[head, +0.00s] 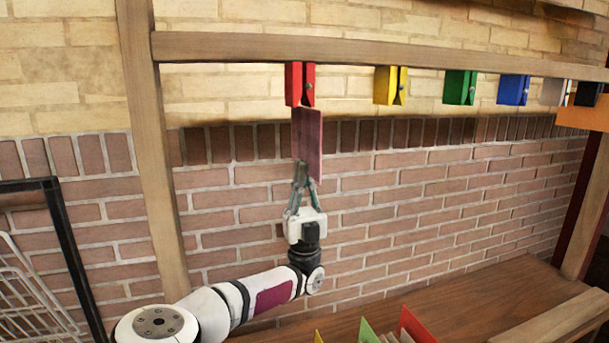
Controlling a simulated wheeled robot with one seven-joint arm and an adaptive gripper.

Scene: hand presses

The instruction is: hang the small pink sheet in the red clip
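The small pink sheet (309,142) is upright, a dusky pink panel right below the red clip (294,84). The red clip hangs from the wooden beam, with its jaws pointing down. The sheet's top edge meets the bottom of the clip in the head view; I cannot tell whether it is between the jaws or just below them. My gripper (302,181) points up from below and is shut on the lower part of the sheet. The fingers hide part of the sheet's lower left edge.
Yellow (390,86), green (459,87), blue (513,90), white and black clips hang to the right along the beam (350,50). An orange sheet (583,117) hangs at far right. Coloured sheets (416,326) stand on the wooden bench (470,290). A wire rack (35,290) is at left.

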